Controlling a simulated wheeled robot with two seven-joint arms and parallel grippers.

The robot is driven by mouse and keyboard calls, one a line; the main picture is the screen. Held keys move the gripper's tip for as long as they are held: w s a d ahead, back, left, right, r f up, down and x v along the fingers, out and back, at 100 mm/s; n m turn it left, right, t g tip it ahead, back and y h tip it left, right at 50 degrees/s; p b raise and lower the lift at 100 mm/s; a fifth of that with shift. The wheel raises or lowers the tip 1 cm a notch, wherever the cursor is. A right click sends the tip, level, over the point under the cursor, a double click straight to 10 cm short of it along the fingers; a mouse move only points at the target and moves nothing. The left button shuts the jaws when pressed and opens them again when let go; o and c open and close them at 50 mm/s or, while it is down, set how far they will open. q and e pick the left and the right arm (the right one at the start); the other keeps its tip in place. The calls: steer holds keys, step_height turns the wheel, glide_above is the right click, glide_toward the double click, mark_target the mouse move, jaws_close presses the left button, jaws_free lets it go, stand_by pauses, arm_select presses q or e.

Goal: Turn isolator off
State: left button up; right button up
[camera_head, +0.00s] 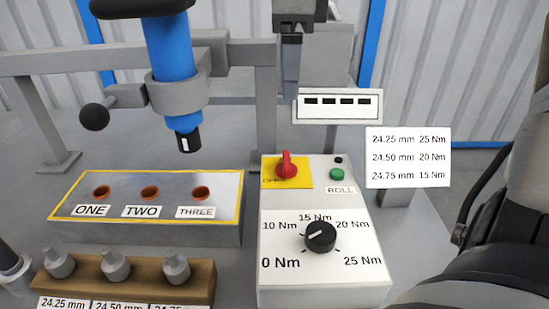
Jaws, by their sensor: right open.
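The isolator is a red rotary switch (287,166) on a yellow plate (304,180). It is on the top left of the grey control box (325,283), its red handle standing roughly upright in the picture. My right gripper (290,88) appears at the top centre, pointing down, above and behind the isolator in the picture and apart from it. I see it nearly edge-on, so the gap between its fingers is hard to see. It is open with nothing visible in it. My left gripper is not in view.
The control box also has a green button (337,174) and a black torque dial (320,236). A blue tool (170,45) hangs at left above a plate (226,193) with three holes. Several sockets sit on a wooden rack (205,278). My dark arm fills the right edge.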

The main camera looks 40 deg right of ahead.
mark_target(287, 159)
step_height(287, 159, down, 14)
steer(key=b, duration=0.2)
steer(key=shift+s+b, duration=0.15)
steer(key=shift+b, duration=0.2)
steer(key=shift+f, duration=0.75)
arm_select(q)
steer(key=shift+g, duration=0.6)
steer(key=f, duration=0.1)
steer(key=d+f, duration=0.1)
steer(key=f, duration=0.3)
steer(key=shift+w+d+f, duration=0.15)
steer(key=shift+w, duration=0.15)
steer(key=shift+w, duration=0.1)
arm_select(e)
steer(key=shift+c, duration=0.3)
steer(key=c, duration=0.9)
